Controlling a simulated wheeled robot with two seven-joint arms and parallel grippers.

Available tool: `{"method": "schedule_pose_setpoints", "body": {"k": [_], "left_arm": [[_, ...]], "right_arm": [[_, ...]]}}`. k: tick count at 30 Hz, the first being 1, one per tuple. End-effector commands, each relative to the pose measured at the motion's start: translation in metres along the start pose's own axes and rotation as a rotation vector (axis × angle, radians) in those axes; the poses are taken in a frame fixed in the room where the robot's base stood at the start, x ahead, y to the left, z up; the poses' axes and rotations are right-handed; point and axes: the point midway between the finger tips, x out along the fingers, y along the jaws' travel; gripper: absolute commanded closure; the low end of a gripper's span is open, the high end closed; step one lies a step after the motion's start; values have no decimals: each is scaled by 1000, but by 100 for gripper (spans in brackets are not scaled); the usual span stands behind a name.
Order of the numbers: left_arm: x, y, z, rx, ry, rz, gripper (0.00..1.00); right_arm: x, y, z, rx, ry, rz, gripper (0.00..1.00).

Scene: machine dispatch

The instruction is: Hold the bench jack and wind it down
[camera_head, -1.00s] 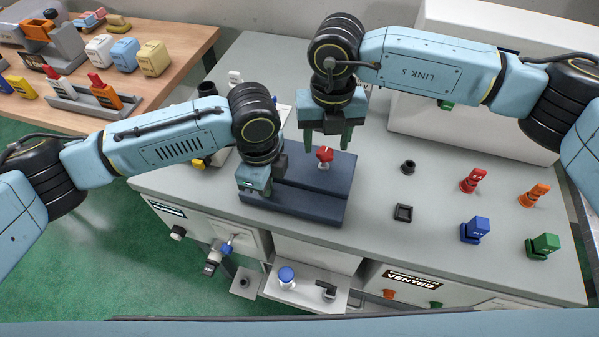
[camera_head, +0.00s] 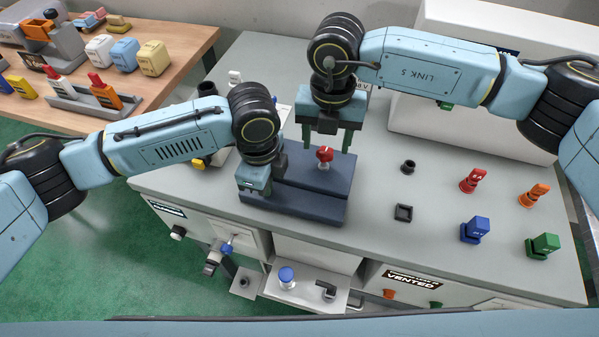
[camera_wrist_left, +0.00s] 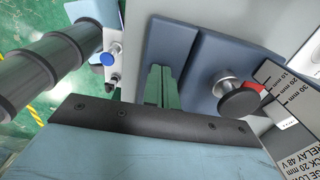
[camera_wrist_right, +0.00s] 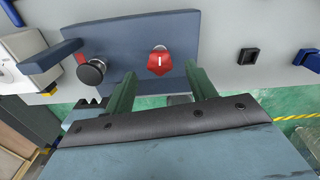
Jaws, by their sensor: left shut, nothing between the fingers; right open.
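The bench jack (camera_head: 295,207) is a dark blue block with a stepped top, standing on the grey bench. A red knob (camera_head: 324,156) stands on it, and shows with a white mark in the right wrist view (camera_wrist_right: 160,62). My right gripper (camera_head: 327,143) is open above the jack; its fingers are spread either side of the red knob, not closed on it. My left gripper (camera_head: 253,195) is shut and empty at the jack's left end; its fingers show together over the blue body in the left wrist view (camera_wrist_left: 160,88). A black knob (camera_wrist_left: 240,100) also stands there, hidden in the head view.
Red (camera_head: 473,180), orange (camera_head: 535,195), blue (camera_head: 475,230) and green (camera_head: 543,246) pieces stand on the bench at right. Two black sockets (camera_head: 403,212) lie nearer. A wooden table (camera_head: 190,40) is at back left.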

Motion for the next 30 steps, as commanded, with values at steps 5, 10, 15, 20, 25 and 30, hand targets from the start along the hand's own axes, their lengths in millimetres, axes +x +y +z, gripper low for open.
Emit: {"method": "schedule_pose_setpoints", "body": {"k": [5, 10, 15, 20, 25, 30], "left_arm": [[8, 4, 0, -1, -2, 14, 100], [8, 4, 0, -1, -2, 14, 100], [8, 4, 0, -1, -2, 14, 100], [8, 4, 0, -1, -2, 14, 100], [8, 4, 0, -1, -2, 14, 100], [8, 4, 0, -1, -2, 14, 100]], "right_arm": [[0, 1, -1, 295, 2, 1, 44], [-2, 1, -1, 535, 0, 1, 44], [-2, 1, -2, 668, 1, 1, 44], [2, 1, -2, 702, 2, 0, 44], [14, 1, -2, 701, 1, -1, 44], [33, 1, -2, 701, 3, -1, 44]]}}
